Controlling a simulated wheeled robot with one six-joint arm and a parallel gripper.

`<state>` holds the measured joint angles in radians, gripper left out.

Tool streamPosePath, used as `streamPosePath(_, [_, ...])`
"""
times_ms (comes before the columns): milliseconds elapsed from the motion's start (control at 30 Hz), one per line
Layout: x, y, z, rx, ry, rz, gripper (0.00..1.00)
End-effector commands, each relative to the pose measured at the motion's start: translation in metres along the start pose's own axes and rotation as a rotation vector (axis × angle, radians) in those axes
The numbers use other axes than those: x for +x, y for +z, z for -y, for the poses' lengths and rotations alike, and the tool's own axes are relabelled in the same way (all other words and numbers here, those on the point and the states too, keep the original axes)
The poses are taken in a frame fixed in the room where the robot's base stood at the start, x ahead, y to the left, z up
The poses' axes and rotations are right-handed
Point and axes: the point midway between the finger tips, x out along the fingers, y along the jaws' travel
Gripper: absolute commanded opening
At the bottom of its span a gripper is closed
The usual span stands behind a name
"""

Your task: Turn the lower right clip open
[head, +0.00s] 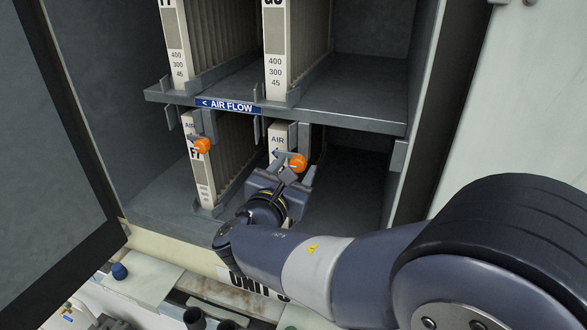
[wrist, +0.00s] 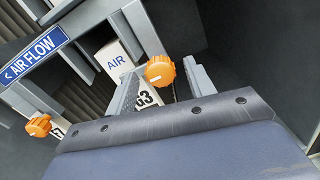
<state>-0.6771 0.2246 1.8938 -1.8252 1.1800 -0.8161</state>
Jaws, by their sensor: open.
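The lower right clip has a round orange knob (head: 297,163), in front of the right-hand lower filter (head: 283,133). The gripper hides the lower part of that filter, marked G3 in the wrist view.
A second orange knob (head: 202,145) is on the left-hand lower filter (head: 205,170). A shelf with an AIR FLOW label (head: 228,105) runs just above. The bay right of the gripper is empty. An open dark door (head: 50,150) stands at the left.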

Motion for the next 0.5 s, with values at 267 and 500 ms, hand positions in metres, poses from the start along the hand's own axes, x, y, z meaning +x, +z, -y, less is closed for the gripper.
streamPosePath(267, [-0.0001, -0.0001, 0.0, 0.0, 0.0, 0.0, 0.44])
streamPosePath(500, [-0.0003, -0.0001, 0.0001, 0.0, 0.0, 0.0, 0.24])
